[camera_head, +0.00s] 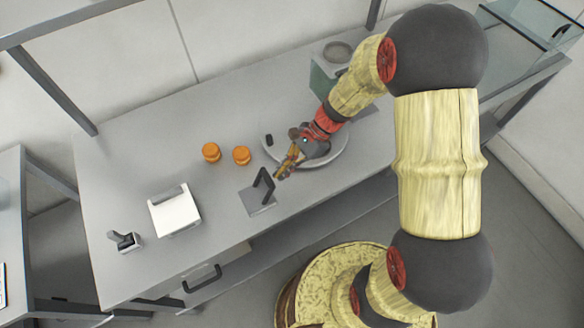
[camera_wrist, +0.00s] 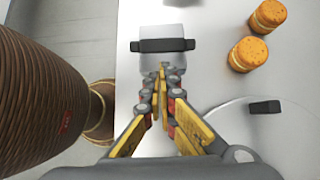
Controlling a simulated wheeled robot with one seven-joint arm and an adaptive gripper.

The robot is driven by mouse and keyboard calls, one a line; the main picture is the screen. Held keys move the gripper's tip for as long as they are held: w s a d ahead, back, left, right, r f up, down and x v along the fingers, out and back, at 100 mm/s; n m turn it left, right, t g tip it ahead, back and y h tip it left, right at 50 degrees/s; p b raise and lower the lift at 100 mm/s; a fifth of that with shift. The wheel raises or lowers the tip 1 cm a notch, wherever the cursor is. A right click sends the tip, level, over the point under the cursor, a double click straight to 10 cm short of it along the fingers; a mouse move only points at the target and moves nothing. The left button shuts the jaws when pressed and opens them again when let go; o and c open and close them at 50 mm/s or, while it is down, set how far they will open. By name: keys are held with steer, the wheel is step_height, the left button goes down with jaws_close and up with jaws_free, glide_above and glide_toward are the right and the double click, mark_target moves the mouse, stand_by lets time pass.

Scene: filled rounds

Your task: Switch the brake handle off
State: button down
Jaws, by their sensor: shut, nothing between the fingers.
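What looks like the brake handle is a dark bar handle (camera_head: 264,184) raised on a flat grey base plate (camera_head: 258,205) near the front edge of the table. In the wrist view the dark bar (camera_wrist: 163,45) crosses the pale plate just beyond my fingertips. My gripper (camera_head: 280,175) is shut and empty, to the right of the handle in the head view. In the wrist view my gripper's fingers (camera_wrist: 161,75) are together and point at the bar. I cannot tell whether they touch it.
Two orange round pieces (camera_head: 211,152) (camera_head: 242,155) stand behind the handle. A pale round disc (camera_head: 335,157) with a small black block (camera_head: 269,140) lies under my gripper. A white box (camera_head: 175,212) and a small lever device (camera_head: 126,242) stand at left. The back-left tabletop is clear.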

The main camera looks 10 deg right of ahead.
steer(key=shift+a+r, duration=0.1)
steer(key=shift+a, duration=0.1)
stand_by(0.3)
steer(key=shift+s+a+r+p, duration=0.1)
steer(key=shift+a+r+p, duration=0.2)
steer(key=shift+p, duration=0.4)
